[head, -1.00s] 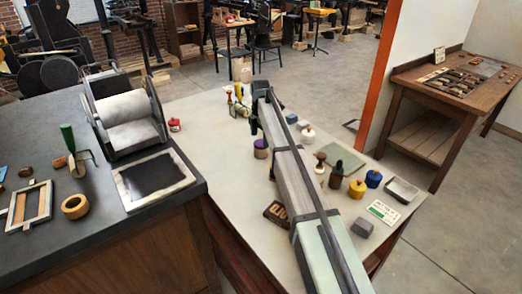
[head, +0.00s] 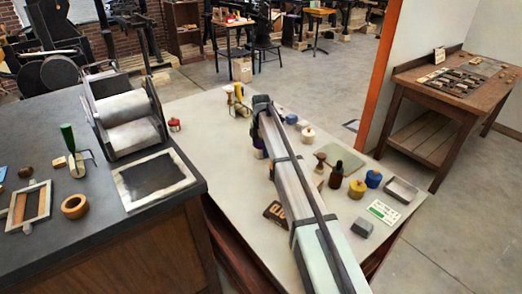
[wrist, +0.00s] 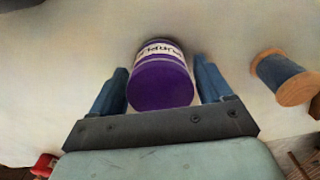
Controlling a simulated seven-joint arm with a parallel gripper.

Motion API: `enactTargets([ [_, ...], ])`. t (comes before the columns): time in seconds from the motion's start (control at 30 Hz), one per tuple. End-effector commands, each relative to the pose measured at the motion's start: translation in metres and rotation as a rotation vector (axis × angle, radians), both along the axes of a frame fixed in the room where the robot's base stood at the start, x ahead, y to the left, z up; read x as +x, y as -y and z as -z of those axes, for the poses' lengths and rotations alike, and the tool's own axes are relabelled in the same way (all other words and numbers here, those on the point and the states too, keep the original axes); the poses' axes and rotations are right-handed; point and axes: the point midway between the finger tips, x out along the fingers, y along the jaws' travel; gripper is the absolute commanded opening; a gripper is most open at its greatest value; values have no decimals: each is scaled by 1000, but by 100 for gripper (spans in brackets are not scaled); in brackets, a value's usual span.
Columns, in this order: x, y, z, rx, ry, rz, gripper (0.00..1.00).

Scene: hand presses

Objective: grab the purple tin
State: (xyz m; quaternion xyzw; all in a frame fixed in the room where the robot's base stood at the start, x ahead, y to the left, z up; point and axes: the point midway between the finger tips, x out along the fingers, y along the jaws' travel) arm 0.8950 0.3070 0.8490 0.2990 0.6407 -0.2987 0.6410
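The purple tin (wrist: 160,80) lies between the two fingers of my gripper (wrist: 163,72) in the wrist view. Its purple lid faces the camera and a white lettered label shows on its side. The fingers stand apart, one on each side of the tin, with a thin gap showing at the right finger. In the head view my gripper (head: 261,140) is over the pale table, and the tin is almost wholly hidden behind it.
In the head view a dark bottle (head: 336,175), a yellow jar (head: 357,189) and a blue jar (head: 373,178) stand right of my arm. A red jar (head: 174,125) is left.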

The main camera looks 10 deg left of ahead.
Motion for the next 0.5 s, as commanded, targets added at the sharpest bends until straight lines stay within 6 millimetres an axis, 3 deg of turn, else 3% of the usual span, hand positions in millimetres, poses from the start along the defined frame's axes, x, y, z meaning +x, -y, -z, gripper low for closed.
enactTargets([
  [0.07, 0, 0, 0, 0, 0, 0, 71],
  [0.5, 0, 0, 0, 0, 0, 0, 29],
])
